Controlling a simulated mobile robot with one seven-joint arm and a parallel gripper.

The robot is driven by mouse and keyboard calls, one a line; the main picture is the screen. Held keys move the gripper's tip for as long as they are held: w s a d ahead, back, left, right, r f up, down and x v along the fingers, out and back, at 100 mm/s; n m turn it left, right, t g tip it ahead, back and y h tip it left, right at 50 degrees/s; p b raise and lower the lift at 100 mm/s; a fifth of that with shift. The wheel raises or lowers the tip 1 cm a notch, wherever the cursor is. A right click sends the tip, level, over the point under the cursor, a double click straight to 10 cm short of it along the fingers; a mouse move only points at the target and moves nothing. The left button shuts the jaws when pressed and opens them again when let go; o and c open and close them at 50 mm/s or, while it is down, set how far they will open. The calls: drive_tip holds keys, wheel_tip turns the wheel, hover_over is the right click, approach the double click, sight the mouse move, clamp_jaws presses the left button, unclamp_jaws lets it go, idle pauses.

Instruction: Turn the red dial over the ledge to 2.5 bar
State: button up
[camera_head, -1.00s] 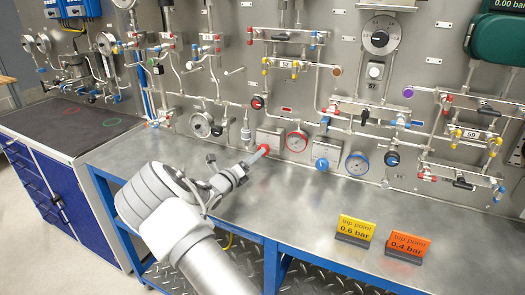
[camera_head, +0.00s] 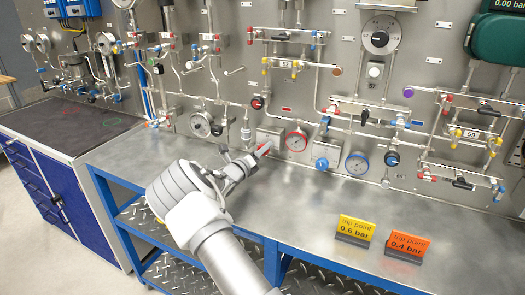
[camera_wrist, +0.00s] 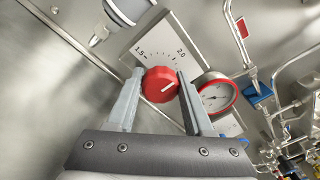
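The red dial (camera_wrist: 160,86) sits on a metal plate (camera_wrist: 148,40) whose printed scale shows 1.5 and 2.0. The white line on the dial points right and slightly up in the wrist view, past the 2.0 mark. My gripper (camera_wrist: 160,75) has one finger on each side of the dial, close against it; it looks shut on it. The right finger hides part of the scale, so no 2.5 mark shows. In the head view my gripper (camera_head: 258,153) reaches the dial (camera_head: 264,148) just above the ledge (camera_head: 310,205).
A red-rimmed gauge (camera_wrist: 216,97) is right of the dial; it also shows in the head view (camera_head: 297,141). A blue dial (camera_head: 322,164) and blue-rimmed gauge (camera_head: 357,163) are farther right. Yellow (camera_head: 356,230) and orange (camera_head: 408,246) signs stand on the ledge. Pipes are above.

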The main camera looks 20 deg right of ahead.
clamp_jaws()
